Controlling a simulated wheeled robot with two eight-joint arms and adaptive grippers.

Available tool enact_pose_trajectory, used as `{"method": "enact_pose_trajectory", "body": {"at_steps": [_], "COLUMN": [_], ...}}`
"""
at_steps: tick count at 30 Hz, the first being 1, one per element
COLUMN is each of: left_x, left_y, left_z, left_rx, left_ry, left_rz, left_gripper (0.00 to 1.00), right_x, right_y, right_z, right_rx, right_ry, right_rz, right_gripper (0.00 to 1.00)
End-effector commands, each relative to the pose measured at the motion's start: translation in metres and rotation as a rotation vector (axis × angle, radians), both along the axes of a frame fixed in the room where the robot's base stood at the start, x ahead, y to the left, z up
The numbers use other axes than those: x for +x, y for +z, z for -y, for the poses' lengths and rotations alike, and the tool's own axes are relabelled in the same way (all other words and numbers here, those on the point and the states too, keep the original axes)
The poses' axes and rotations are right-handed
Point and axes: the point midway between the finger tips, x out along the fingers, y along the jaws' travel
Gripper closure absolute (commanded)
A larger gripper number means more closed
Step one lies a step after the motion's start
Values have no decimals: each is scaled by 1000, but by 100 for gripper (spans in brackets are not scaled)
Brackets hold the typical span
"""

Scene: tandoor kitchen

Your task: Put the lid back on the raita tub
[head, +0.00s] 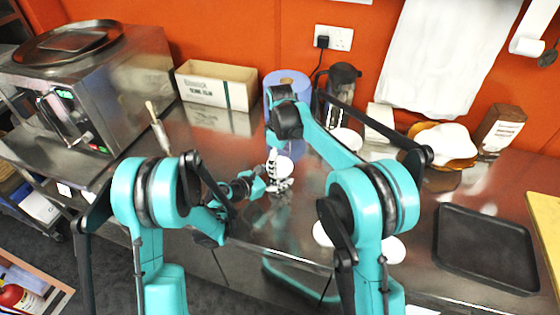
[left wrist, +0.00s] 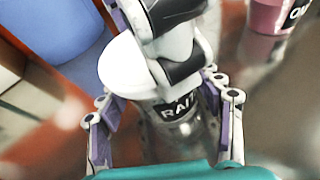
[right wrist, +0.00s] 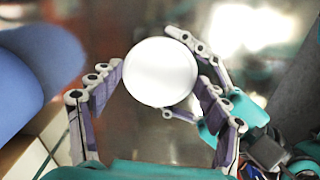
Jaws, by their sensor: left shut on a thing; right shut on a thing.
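The raita tub (left wrist: 178,118) is a clear tub with a dark "RAI..." label, upright in the left wrist view. My left gripper (left wrist: 165,125) is shut around its sides; it also shows in the head view (head: 268,186). The white lid (left wrist: 130,68) is directly above the tub, and I cannot tell whether it touches the rim. My right gripper (right wrist: 160,85) is shut on the lid from above. In the right wrist view the round lid (right wrist: 161,72) hides the tub, and left gripper fingers show beside it. The lid also shows in the head view (head: 285,165).
A blue paper roll (head: 287,82) stands just behind the grippers. A pink tub (left wrist: 270,14) with a dark label is near the raita tub. A cardboard box (head: 217,85) and steel oven (head: 90,85) are at the left. A black tray (head: 485,247) lies at the right.

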Motion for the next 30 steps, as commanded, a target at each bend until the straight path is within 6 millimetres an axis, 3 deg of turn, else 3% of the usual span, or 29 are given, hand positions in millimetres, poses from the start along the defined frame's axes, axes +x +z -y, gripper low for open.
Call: {"method": "enact_pose_trajectory", "body": {"at_steps": [13, 14, 16, 30], "left_x": [0, 0, 0, 0], "left_y": [-1, -1, -1, -1], "left_z": [0, 0, 0, 0], "left_rx": [2, 2, 2, 2], "left_ry": [-1, -1, -1, -1], "left_rz": [1, 1, 1, 1], "left_gripper": [86, 86, 86, 86], "right_x": [0, 0, 0, 0], "right_y": [-9, -9, -9, -1], "right_z": [0, 0, 0, 0], "right_rx": [1, 1, 1, 1], "right_ry": [0, 0, 0, 0], "right_rz": [0, 0, 0, 0], "right_gripper": [33, 19, 1, 0]}}
